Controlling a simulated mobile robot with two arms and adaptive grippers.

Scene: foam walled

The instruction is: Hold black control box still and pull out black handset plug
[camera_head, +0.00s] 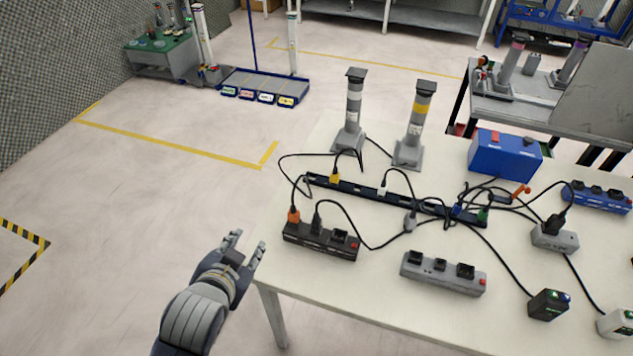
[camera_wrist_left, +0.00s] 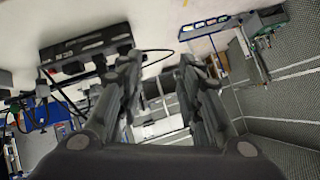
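The black control box (camera_head: 320,243) sits near the front left corner of the white table. An orange plug (camera_head: 293,216) and a black plug (camera_head: 316,222) stand upright in its top, each with a black cable. A black block, perhaps a socket, sits to their right. I cannot tell for sure which plug is the handset plug. My left gripper (camera_head: 246,247) is open and empty, left of the box and just off the table's edge, not touching the box. In the left wrist view the black box (camera_wrist_left: 85,57) shows left of the open fingers (camera_wrist_left: 160,68). My right gripper is not in view.
A long black strip (camera_head: 345,188) with several plugs lies behind the box, with loose cables around. A grey box (camera_head: 443,274) stands to the right. Two grey posts (camera_head: 354,105) stand behind. The floor left of the table (camera_head: 110,210) is clear.

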